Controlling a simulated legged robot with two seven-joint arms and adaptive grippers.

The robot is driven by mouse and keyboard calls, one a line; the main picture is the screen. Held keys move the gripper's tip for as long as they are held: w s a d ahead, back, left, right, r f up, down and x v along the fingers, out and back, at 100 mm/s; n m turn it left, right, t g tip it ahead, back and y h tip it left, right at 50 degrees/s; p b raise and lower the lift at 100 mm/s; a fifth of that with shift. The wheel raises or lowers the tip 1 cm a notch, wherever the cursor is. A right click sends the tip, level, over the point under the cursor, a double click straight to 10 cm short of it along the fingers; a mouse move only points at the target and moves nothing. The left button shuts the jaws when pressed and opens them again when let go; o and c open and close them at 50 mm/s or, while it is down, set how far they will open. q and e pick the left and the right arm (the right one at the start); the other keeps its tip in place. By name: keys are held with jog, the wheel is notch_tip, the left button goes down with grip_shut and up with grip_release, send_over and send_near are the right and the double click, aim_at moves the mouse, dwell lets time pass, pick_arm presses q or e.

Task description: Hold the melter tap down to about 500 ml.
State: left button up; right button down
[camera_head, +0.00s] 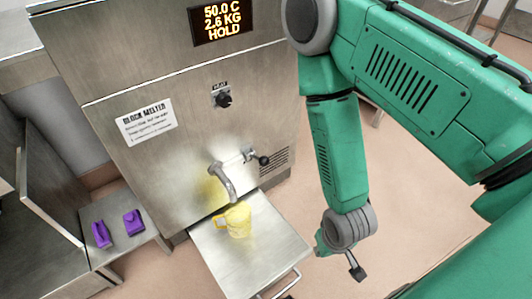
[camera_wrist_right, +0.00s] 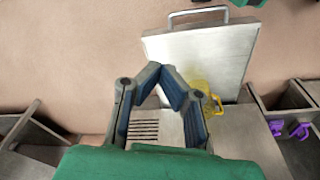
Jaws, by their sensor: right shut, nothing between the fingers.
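The block melter (camera_head: 165,80) is a steel cabinet with a lit display (camera_head: 222,17) reading 50.0 C, 2.6 KG, HOLD. Its tap (camera_head: 225,181) has a curved spout and a lever with a black knob (camera_head: 262,160) on its right. A translucent yellow jug (camera_head: 236,222) stands upright below the spout; its fill level cannot be read. The jug also shows in the right wrist view (camera_wrist_right: 212,95), partly behind a finger. My right gripper (camera_head: 354,266) is shut and empty, to the right of the tap and apart from lever and jug. My left gripper is out of view.
The jug stands on a steel shelf (camera_head: 265,256) with a front handle (camera_head: 280,284). A black heat dial (camera_head: 223,99) sits above the tap. Purple pieces (camera_head: 101,234) lie on a bench at the left. Open floor lies right of the shelf.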

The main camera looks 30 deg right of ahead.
jog(key=w+r+m+t+h+p, duration=0.2)
jog(key=w+r+m+p, duration=0.4)
jog(key=w+m, duration=0.9)
notch_tip(320, 180, up, 12)
jog(key=m+g+y+p, duration=0.1)
jog(key=m+p, duration=0.3)
jog(key=m, duration=1.3)
send_over(264, 159)
jog(key=s+a, duration=0.2)
jog(key=s, duration=0.1)
jog(key=shift+s+a, duration=0.1)
jog(key=shift+a, duration=0.25)
jog(key=b+x, duration=0.6)
jog(key=x, duration=0.8)
jog(key=shift+d, duration=0.15)
jog(key=shift+s, duration=0.15)
